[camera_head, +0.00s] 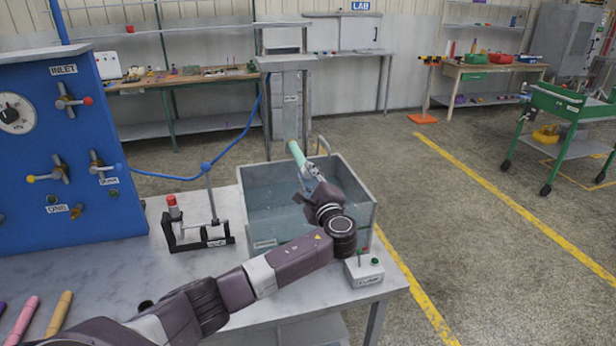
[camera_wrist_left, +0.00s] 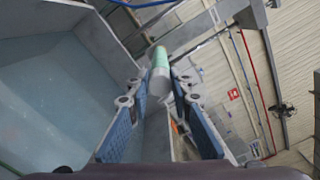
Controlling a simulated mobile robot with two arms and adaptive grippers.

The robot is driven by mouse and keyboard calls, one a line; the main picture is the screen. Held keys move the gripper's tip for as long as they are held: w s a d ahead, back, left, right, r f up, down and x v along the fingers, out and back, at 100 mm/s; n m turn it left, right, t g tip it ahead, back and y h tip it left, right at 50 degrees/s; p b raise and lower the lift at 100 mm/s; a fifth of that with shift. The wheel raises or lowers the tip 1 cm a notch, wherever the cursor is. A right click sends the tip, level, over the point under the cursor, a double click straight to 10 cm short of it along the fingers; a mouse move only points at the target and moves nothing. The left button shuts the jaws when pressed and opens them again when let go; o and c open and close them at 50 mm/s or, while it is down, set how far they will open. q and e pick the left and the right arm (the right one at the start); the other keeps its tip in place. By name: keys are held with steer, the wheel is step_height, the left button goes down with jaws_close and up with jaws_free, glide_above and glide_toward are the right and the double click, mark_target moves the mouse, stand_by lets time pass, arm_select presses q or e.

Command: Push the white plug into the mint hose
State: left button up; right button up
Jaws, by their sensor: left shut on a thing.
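The mint hose (camera_head: 297,153) is a short pale green tube that points up and away from my left gripper (camera_head: 308,172), over the far side of the water tank. My left gripper is shut on its near end. In the left wrist view the mint hose (camera_wrist_left: 160,58) stands beyond the two blue-padded fingers of my left gripper (camera_wrist_left: 157,97). A pale grey-white section lies at its near end, between the fingertips. I cannot tell whether this is the white plug or the lit end of the hose. No separate white plug can be made out. My right gripper is not in view.
The water tank (camera_head: 366,215) stands on the grey table (camera_head: 110,285). A black stand (camera_head: 198,236) with a red-topped post is left of it, and a small button box (camera_head: 363,271) is in front. A blue valve panel (camera_head: 60,160) and several coloured sticks are at left.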

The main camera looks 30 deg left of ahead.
arm_select(q)
steer(key=shift+a+r, duration=0.1)
steer(key=o, duration=1.1)
steer(key=v, duration=1.2)
